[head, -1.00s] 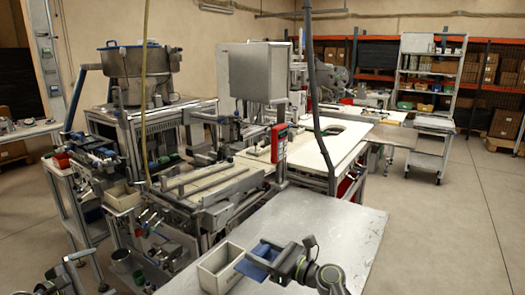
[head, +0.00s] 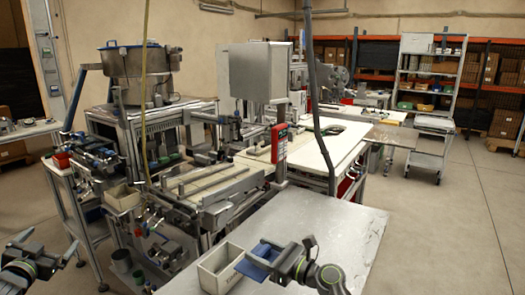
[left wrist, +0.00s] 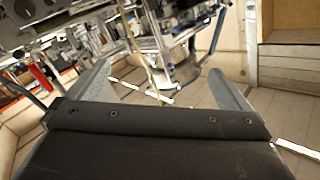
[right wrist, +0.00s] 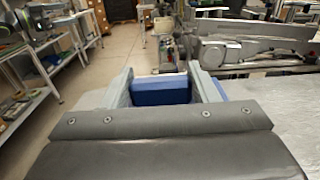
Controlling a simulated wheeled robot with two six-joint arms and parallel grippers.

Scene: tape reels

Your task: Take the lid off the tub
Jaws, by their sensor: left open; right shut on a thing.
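The tub (head: 212,279) is a pale box near the front left edge of the metal table. Its open top shows in the head view. The blue lid (head: 253,267) is at the tub's right side, tilted; I cannot tell whether it touches the tub. My right gripper (head: 272,257) is shut on the lid. In the right wrist view the lid (right wrist: 160,92) sits between the fingers. My left gripper (head: 45,247) is at the far left of the head view, away from the tub. In the left wrist view its fingers (left wrist: 158,78) are apart with nothing between them.
The metal table (head: 345,225) is bare to the right of and behind the tub. A machine bench with rails (head: 215,185) stands just beyond the table. A red control box (head: 279,145) rises behind it. Open floor (head: 450,230) lies to the right.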

